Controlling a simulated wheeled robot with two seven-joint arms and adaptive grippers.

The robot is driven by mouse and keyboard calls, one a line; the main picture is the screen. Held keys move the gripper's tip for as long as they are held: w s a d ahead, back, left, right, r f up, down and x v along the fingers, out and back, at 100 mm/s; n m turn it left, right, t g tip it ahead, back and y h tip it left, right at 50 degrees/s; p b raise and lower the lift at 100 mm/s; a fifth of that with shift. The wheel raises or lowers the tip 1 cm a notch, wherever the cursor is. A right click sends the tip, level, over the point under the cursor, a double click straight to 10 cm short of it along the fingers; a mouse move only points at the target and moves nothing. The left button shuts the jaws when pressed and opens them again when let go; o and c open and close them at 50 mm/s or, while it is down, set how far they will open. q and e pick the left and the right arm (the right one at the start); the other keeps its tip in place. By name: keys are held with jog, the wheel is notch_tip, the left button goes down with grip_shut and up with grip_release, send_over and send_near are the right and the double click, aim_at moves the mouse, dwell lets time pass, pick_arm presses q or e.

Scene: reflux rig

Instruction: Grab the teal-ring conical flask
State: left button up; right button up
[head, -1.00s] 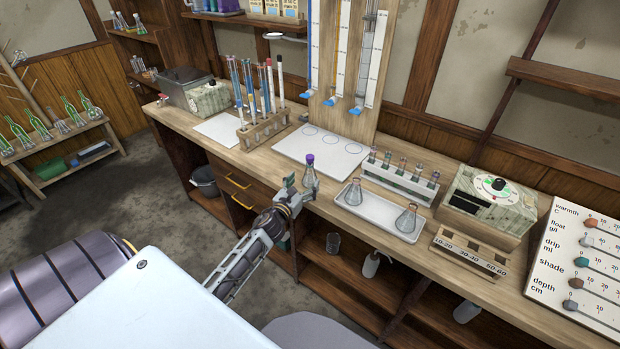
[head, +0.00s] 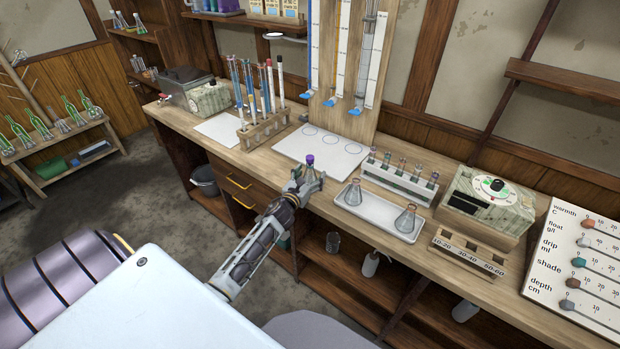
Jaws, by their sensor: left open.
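A small conical flask with a purple top (head: 310,162) stands at the front edge of the bench, left of the white tray. My left gripper (head: 307,182) is open, with its fingers around the lower part of this flask, which they partly hide. I cannot tell whether the fingers touch it. Two more conical flasks stand in the tray, one at its left end (head: 355,192) and one at its right end (head: 405,219). I cannot make out a teal ring on any flask at this size. My right gripper is not in view.
The white tray (head: 378,214) lies right of the gripper. Behind it is a rack of small vials (head: 398,180). A white mat with circles (head: 310,153) lies behind the flask. A wooden test-tube rack (head: 262,132) stands to the left. A slotted wooden block (head: 468,252) stands at the right.

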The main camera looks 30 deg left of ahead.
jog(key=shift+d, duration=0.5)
pick_arm(q)
jog(key=shift+c, duration=0.2)
jog(key=c, duration=1.1)
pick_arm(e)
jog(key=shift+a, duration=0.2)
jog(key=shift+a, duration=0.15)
pick_arm(q)
jog(key=shift+r, duration=0.45)
